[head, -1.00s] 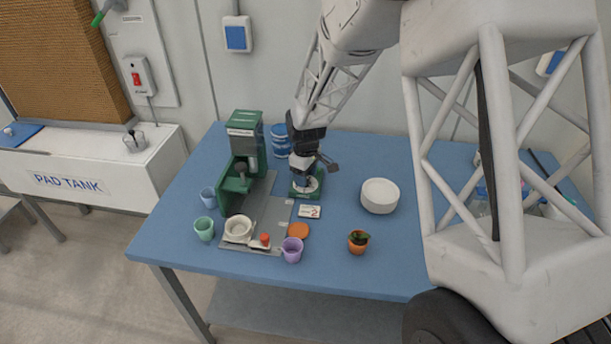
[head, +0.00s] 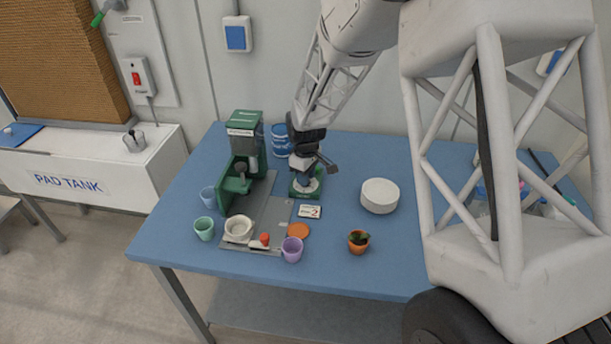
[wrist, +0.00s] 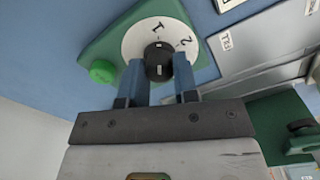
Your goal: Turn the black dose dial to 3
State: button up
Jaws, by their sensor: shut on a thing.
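The black dose dial (wrist: 158,62) sits at the middle of a round white face (wrist: 184,62) on a green base. The printed figures 1 and 2 show on the face; a 3 is not visible. A pale mark shows on the knob, but I cannot tell surely which figure it points to. My gripper (wrist: 160,82) has its blue fingers on either side of the knob and is shut on it. In the head view my gripper (head: 302,180) comes down onto the small green dial box (head: 305,193), hiding most of it.
A green button (wrist: 103,71) is left of the dial face. In the head view a green machine (head: 238,170) stands left, a card reading 2 (head: 310,211) lies in front, and a white round stack (head: 380,195) is right.

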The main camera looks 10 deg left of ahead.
jog(key=shift+m, duration=0.3)
jog(key=m, duration=2.1)
jog(key=shift+m, duration=0.4)
jog(key=o, duration=0.9)
jog(key=shift+r, duration=0.15)
